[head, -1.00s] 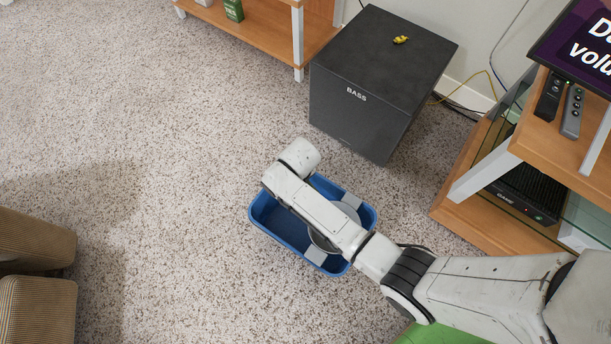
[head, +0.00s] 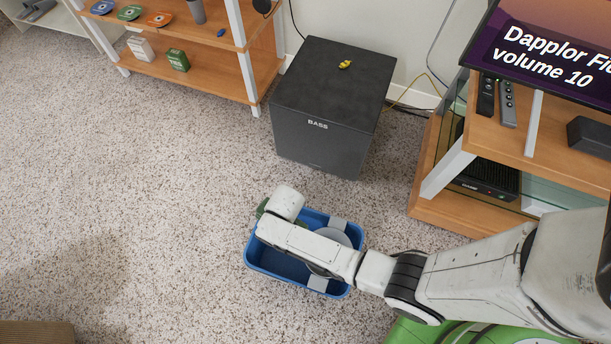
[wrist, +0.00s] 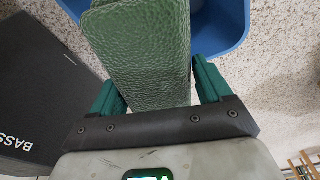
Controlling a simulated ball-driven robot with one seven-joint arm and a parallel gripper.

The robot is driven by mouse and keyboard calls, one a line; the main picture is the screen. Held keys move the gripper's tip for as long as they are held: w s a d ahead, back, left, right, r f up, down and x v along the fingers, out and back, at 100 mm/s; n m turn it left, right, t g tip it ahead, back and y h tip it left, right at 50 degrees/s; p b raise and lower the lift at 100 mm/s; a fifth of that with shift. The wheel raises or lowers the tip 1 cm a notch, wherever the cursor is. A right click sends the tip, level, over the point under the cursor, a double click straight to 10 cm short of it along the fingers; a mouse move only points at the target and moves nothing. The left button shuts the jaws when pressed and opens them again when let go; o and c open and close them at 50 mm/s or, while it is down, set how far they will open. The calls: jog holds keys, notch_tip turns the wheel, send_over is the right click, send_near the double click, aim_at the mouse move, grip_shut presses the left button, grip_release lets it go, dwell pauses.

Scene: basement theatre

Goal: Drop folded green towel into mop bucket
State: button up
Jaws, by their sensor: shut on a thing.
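The blue mop bucket (head: 262,262) stands on the carpet, with a grey round part and grey tabs inside it. My arm reaches across above it. In the wrist view, the folded green towel (wrist: 145,55) is between the two green fingers of my gripper (wrist: 155,85), which is shut on it. The bucket's blue rim (wrist: 238,42) shows behind and below the towel in that view. In the head view, only a small dark green bit of the towel (head: 261,208) shows past my wrist, at the bucket's far left edge. The fingers are hidden there.
A black bass speaker (head: 325,105) with a small yellow toy car (head: 345,64) on top stands behind the bucket. A wooden shelf (head: 215,72) is at the back left, a media stand (head: 440,212) at the right. Carpet to the left is clear.

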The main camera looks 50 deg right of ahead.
jog(key=shift+f+b, duration=1.5)
jog(key=shift+f, duration=0.45)
jog(key=o, duration=1.2)
jog(key=shift+c, duration=0.2)
jog(key=r+p, duration=0.1)
jog(key=r, duration=0.2)
jog(key=s+r+p, duration=0.1)
jog(key=r+p, duration=0.1)
jog(key=r, duration=0.2)
jog(key=r+p, duration=0.1)
jog(key=r, duration=0.2)
jog(key=shift+s+r+p, duration=0.3)
jog(key=shift+r+p, duration=0.05)
jog(key=shift+r, duration=0.05)
